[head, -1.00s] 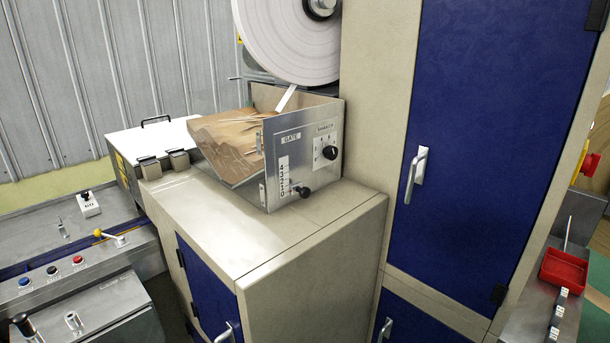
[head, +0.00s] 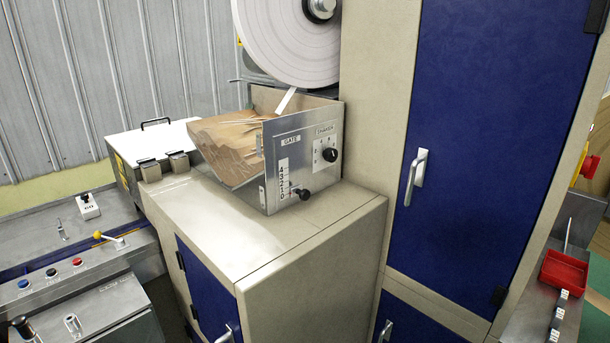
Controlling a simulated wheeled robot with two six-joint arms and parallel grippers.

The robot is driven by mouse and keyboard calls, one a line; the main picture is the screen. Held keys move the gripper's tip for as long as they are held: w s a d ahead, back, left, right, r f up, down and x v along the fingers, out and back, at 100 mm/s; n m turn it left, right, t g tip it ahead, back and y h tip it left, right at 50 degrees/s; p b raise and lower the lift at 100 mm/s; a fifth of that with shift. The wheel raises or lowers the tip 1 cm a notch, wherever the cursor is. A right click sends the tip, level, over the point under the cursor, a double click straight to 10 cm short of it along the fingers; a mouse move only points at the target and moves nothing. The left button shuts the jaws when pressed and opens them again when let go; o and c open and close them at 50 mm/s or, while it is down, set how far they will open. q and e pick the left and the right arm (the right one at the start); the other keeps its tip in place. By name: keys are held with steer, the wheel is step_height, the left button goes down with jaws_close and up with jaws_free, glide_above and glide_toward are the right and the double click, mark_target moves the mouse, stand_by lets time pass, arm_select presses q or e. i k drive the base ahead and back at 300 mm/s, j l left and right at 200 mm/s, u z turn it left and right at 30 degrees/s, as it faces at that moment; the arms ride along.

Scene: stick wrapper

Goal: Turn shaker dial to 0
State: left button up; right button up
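The shaker dial (head: 330,155) is a round black knob on the right part of a metal control panel (head: 277,190). A small label that appears to read SHAKER sits above it, with small marks around the knob. The mark the dial points to is too small to tell. Lower on the same panel, a black gate knob (head: 304,194) sits beside a numbered scale, under a GATE label. The panel fronts a metal hopper holding brown sticks or wrappers (head: 230,145). Neither of my grippers is in view.
The hopper stands on a beige cabinet (head: 300,245) with blue doors. A tall beige and blue cabinet (head: 480,120) rises close to its right. A white paper roll (head: 285,40) hangs above. A button console (head: 70,270) is at left, a red tray (head: 563,272) at right.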

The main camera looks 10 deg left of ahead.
mark_target(330, 154)
steer(key=l+z, duration=0.15)
steer(key=l, duration=0.35)
steer(key=i+l+z, duration=0.15)
steer(key=l, duration=0.4)
steer(key=l+z, duration=0.15)
steer(key=l, duration=0.35)
